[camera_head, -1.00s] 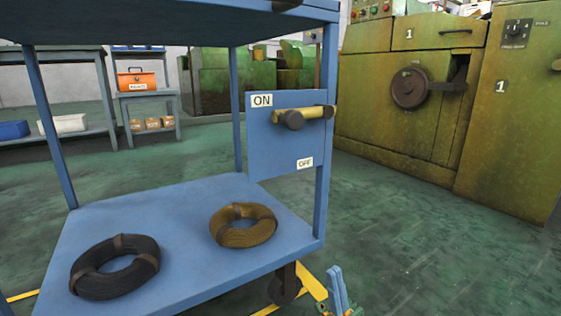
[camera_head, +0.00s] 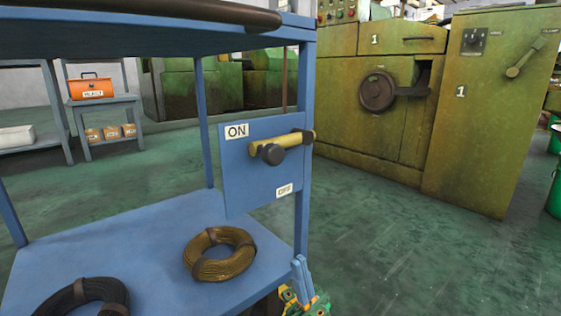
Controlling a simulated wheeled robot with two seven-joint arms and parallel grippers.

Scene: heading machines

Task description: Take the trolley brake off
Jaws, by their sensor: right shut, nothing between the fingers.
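The blue trolley (camera_head: 150,256) stands in front of me on the left. A blue brake plate (camera_head: 237,178) hangs at its right side, with an "ON" label (camera_head: 237,131) at the top and an "OFF" label (camera_head: 284,191) lower down. A yellow lever (camera_head: 292,140) with a dark knob (camera_head: 272,154) sits on the plate. The lever lies roughly level, beside the "ON" label. My right gripper (camera_head: 301,272) shows at the bottom, its blue fingers shut and empty. It is below the lever, apart from it in the picture. My left gripper is not in view.
A brown wire coil (camera_head: 220,254) and a black coil (camera_head: 82,297) lie on the trolley's lower shelf. A green-yellow machine (camera_head: 368,131) with a handwheel stands behind on the right. Open floor (camera_head: 390,250) lies right of the trolley. Shelves (camera_head: 113,102) stand at the far left.

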